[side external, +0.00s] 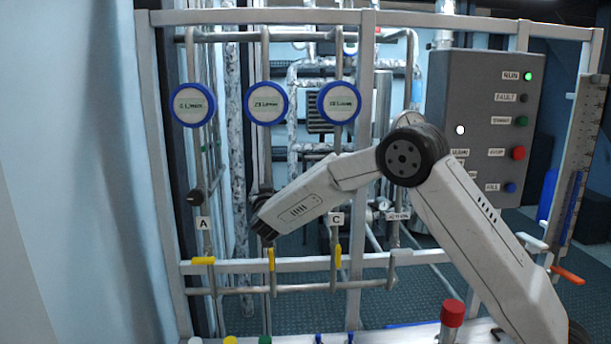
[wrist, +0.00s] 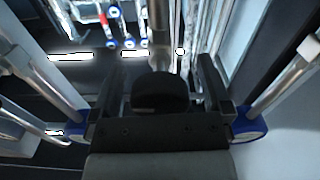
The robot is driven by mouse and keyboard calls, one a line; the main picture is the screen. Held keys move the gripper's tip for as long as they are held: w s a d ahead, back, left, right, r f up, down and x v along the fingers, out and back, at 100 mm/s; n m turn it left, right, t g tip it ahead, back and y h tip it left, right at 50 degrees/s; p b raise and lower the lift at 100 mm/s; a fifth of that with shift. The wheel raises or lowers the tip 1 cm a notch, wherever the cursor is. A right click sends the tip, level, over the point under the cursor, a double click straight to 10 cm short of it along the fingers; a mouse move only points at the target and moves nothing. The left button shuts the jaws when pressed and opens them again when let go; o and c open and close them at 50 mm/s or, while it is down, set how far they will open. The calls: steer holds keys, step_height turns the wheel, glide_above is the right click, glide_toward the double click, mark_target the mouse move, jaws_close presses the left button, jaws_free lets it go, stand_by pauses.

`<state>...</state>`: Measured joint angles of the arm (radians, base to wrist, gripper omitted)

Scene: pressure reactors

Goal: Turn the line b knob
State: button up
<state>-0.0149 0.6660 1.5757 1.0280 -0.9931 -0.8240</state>
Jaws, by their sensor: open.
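The line b knob is a dark round knob (wrist: 160,95) on the middle pipe. In the wrist view it sits between my two fingers, with gaps showing on both sides. My gripper (wrist: 160,88) is open around it and not clamped. In the side view my gripper (side external: 262,222) is at the middle pipe, between the A and C lines, and it hides most of the knob and the line's label. The line A knob (side external: 195,197) is a black knob to the left, beside the A label (side external: 203,224).
Blue-rimmed gauges (side external: 268,103) hang above. Yellow handles (side external: 203,261) sit below on the pipes. The C label (side external: 336,219) is right of my gripper. A grey control box (side external: 487,75) with lit RUN lamp stands at right. A red-topped post (side external: 452,315) stands in front.

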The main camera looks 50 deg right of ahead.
steer(key=c, duration=1.3)
steer(key=shift+m, duration=2.3)
steer(key=o, duration=1.3)
steer(key=shift+s+a, duration=0.15)
steer(key=v, duration=0.7)
steer(key=shift+s+a, duration=0.2)
